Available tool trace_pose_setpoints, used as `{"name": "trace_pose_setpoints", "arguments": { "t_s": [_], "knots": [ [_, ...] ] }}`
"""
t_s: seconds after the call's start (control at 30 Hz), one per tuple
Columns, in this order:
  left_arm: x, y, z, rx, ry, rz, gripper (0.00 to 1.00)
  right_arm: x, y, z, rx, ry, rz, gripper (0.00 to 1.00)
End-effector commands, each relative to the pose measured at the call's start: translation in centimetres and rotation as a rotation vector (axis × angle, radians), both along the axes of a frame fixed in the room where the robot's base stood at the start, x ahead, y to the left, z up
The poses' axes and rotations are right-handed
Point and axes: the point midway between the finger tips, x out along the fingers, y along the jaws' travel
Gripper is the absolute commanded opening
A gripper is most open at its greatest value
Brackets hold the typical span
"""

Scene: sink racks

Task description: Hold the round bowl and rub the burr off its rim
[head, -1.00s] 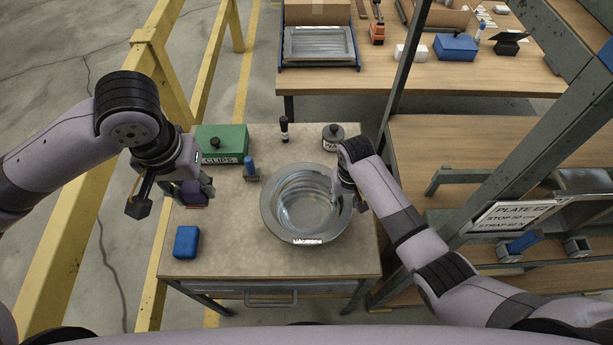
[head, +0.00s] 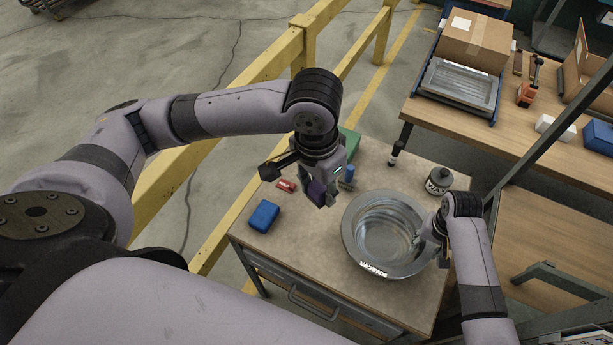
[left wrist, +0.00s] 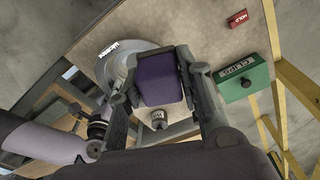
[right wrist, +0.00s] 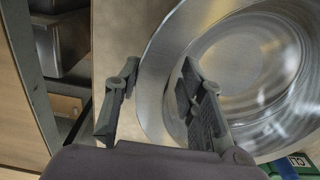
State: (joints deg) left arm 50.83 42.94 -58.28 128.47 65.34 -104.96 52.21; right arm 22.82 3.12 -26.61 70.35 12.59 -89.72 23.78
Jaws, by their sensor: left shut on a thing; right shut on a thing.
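The round bowl (head: 345,235), grey metal, stands on the small worktable. A white patch with dark marks (head: 373,269) is on its near rim; it also shows in the left wrist view (left wrist: 109,50). I cannot make out a burr. My right gripper (head: 418,242) is shut on the bowl's right rim, one finger inside and one outside, as the right wrist view shows (right wrist: 158,98). My left gripper (head: 322,200) is shut on a purple block (left wrist: 158,80) and holds it above the table, left of the bowl and apart from it.
A blue block (head: 263,216) and a small red block (head: 286,185) lie at the left. Table in front of the bowl is clear.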

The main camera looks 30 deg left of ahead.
Motion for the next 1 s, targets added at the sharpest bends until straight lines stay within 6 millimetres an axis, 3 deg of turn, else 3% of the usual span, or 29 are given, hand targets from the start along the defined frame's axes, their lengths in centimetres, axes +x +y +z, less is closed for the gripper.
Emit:
{"name": "trace_pose_setpoints", "arguments": {
  "t_s": [0.3,0.5,0.7,1.0],
  "knots": [
    [0.3,-7.8,-5.2,-0.003,0.009,-0.651,0.10,-0.2,-0.3,-0.3,-0.007,0.006,-0.001,0.12],
    [0.0,-11.0,-7.3,0.005,-0.006,-0.946,0.10,-0.2,-0.3,-0.3,-0.007,0.006,-0.001,0.12],
    [-0.2,-12.3,-8.3,0.010,-0.014,-1.069,0.10,-0.2,-0.3,-0.3,-0.007,0.007,-0.001,0.12],
    [-0.2,-12.2,-11.2,0.011,-0.013,-1.076,0.10,-0.2,-0.3,-0.3,-0.007,0.007,-0.001,0.12]
  ]
}}
